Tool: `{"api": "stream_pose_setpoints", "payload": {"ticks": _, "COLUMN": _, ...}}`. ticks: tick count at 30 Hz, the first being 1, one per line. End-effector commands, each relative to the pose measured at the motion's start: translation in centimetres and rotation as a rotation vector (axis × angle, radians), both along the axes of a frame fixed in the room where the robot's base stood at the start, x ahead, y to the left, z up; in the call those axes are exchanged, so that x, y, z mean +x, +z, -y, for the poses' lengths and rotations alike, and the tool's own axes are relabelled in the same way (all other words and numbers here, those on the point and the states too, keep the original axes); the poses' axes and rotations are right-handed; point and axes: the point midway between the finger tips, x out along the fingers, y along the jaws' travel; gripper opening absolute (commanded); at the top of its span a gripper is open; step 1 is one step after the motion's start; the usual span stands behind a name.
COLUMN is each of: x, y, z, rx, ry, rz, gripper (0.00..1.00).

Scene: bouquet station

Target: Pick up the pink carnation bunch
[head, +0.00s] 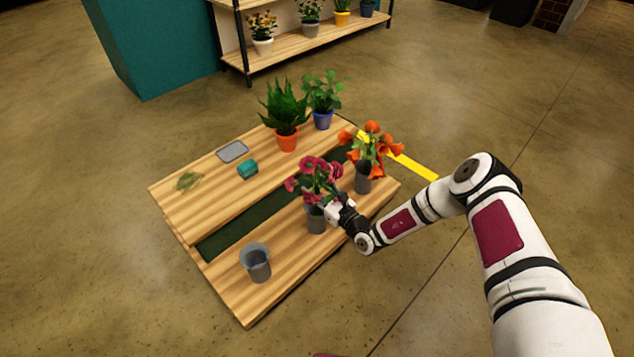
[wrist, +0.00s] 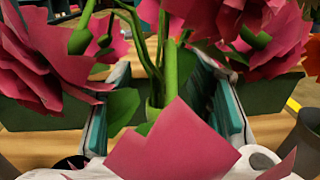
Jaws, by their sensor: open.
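The pink carnation bunch (head: 318,176) stands in a grey bucket (head: 315,220) on the front step of the wooden bench. My gripper (head: 338,208) is at the right front of the bunch, just above the bucket's rim. In the wrist view the pink blooms (wrist: 190,150) fill much of the picture, and green stems (wrist: 170,70) run down the middle. My gripper (wrist: 165,105) is open, with one teal-padded finger on each side of the stems. Petals and leaves hide parts of the fingers and the bucket. I cannot tell whether either finger touches a stem.
An orange flower bunch (head: 371,146) in a grey bucket (head: 363,178) stands close on the right. An empty grey bucket (head: 256,263) stands at the left front. Potted plants (head: 287,115), a teal block (head: 247,168) and a grey tray (head: 233,152) are on the upper step.

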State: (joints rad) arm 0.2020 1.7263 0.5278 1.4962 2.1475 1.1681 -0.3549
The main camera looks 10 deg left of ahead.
Motion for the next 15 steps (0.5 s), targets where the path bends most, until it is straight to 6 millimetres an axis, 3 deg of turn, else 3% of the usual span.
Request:
{"api": "stream_pose_setpoints", "payload": {"ticks": 1, "x": -0.01, "y": 0.03, "z": 0.01, "rx": 0.000, "ry": 0.000, "rz": 0.000, "gripper": 0.44}}
{"api": "stream_pose_setpoints", "payload": {"ticks": 7, "x": -0.02, "y": 0.02, "z": 0.02, "rx": 0.000, "ry": 0.000, "rz": 0.000, "gripper": 0.00}}
{"api": "stream_pose_setpoints", "payload": {"ticks": 15, "x": 0.00, "y": 0.07, "z": 0.03, "rx": 0.000, "ry": 0.000, "rz": 0.001, "gripper": 0.00}}
